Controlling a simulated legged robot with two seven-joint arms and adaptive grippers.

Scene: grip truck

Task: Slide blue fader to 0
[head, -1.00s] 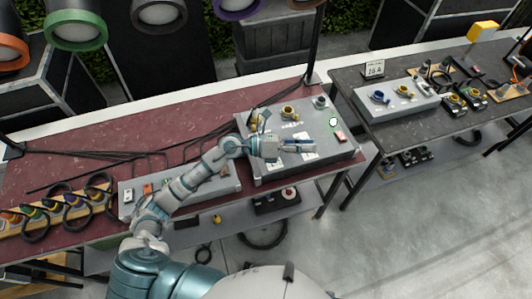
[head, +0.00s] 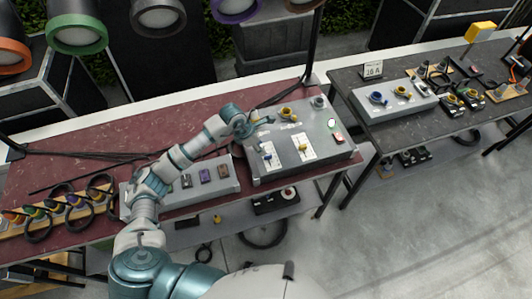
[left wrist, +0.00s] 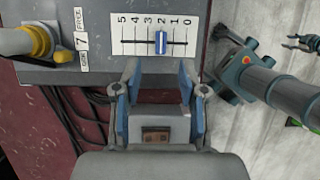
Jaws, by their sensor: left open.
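The blue fader (left wrist: 161,42) stands on a white scale card marked 5 to 0, with its knob at about 2. In the head view the blue fader (head: 267,157) is on the left card of the grey panel box. My left gripper (head: 262,121) is behind it, over the back left of that box. In the left wrist view my left gripper (left wrist: 160,74) is open and empty, its two blue fingers apart and the fader beyond the tips. They do not appear to touch it.
A second card with a yellow fader (head: 303,148) lies to the right. Yellow knobs (head: 288,113), a grey knob (head: 318,102) and a red switch (head: 338,138) share the box. A lower switch box (head: 212,188) stands to the left. Cables (left wrist: 90,105) run beside the box.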

